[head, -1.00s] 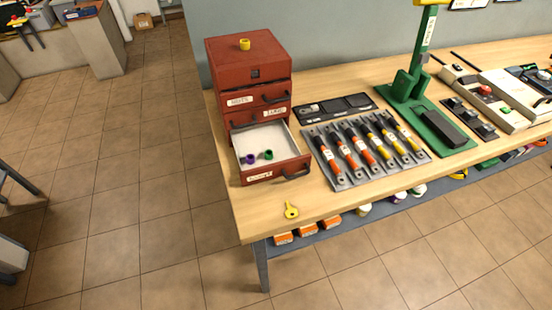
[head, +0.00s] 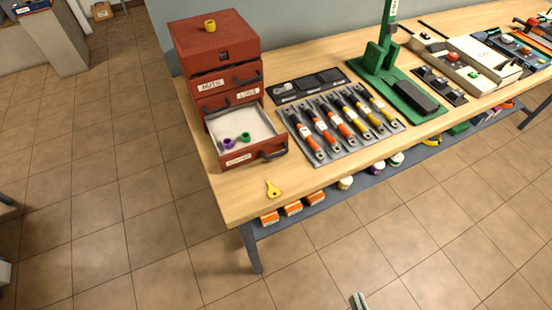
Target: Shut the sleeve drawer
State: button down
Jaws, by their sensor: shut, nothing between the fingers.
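A red drawer cabinet (head: 212,42) stands at the left end of the wooden bench. Its lowest drawer (head: 240,158) is pulled well out, with its handle (head: 274,152) facing the front. A purple sleeve (head: 228,143) and a green sleeve (head: 245,137) lie in its pale tray. The label on its front is too small to read. My gripper (head: 359,299) just shows at the bottom edge, shut and empty, in front of the bench and apart from the drawer. Most of it is out of frame.
A yellow ring-like piece (head: 210,26) sits on the cabinet. A yellow key (head: 273,189) lies near the front edge. A rack of cable pieces (head: 320,158) stands right of the drawer. The floor in front is clear.

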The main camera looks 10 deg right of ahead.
jog(key=w+a+m+y, duration=0.2)
jog(key=w+m, duration=0.5)
jog(key=w, duration=0.6)
jog(key=m+y, duration=0.3)
jog(key=m, duration=0.1)
send_near(277, 156)
jog(key=x, duration=0.7)
jog(key=shift+w, duration=0.15)
jog(key=r+x, duration=0.1)
jog(key=x, duration=0.4)
jog(key=r+x, duration=0.1)
jog(key=x, duration=0.5)
jog(key=w+r+x, duration=0.1)
jog(key=x, duration=0.4)
jog(key=shift+w+r, duration=0.1)
jog(key=shift+w, duration=0.05)
jog(key=shift+w+r, duration=0.1)
jog(key=shift+r, duration=0.1)
jog(key=shift+d, duration=0.1)
